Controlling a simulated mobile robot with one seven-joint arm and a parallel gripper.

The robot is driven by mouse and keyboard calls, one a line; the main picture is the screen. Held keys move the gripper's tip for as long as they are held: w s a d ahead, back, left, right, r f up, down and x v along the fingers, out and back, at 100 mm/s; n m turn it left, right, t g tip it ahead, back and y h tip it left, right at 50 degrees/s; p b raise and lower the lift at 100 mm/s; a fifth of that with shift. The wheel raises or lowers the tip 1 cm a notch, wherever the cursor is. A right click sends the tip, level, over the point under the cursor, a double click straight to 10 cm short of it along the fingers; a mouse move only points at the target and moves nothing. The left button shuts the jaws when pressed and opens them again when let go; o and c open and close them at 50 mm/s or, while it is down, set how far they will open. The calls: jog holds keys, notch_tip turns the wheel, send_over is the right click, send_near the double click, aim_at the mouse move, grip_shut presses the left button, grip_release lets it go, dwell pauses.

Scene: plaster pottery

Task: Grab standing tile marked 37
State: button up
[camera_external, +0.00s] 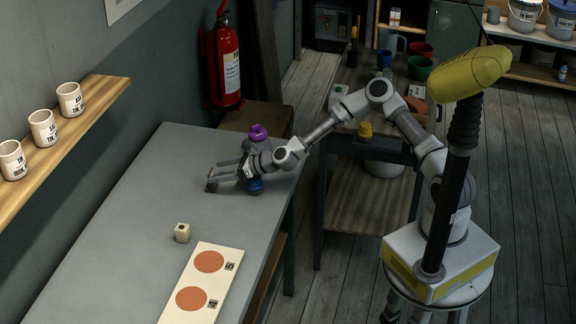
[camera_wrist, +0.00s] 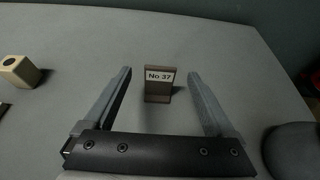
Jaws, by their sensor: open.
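The standing tile marked "No 37" (camera_wrist: 158,86) is a small brown upright plate with a white label, standing on the grey table (camera_wrist: 225,45) in the wrist view. It sits between the two fingers of my gripper (camera_wrist: 160,73), near their tips, with a gap on each side. My gripper is open and does not touch the tile. In the camera_external view my gripper (camera_external: 212,175) reaches left, low over the far part of the table (camera_external: 120,230). The tile is too small and dark to make out clearly there.
A pale block with a hole (camera_external: 182,233) stands nearer on the table; it also shows in the wrist view (camera_wrist: 20,72). A board with two red discs (camera_external: 225,285) lies at the near edge. A blue object (camera_external: 255,186) is close beside my wrist.

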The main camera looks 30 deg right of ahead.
aim_at(211, 172)
jog(key=shift+x, duration=2.05)
grip_shut()
jog(key=shift+r, duration=0.1)
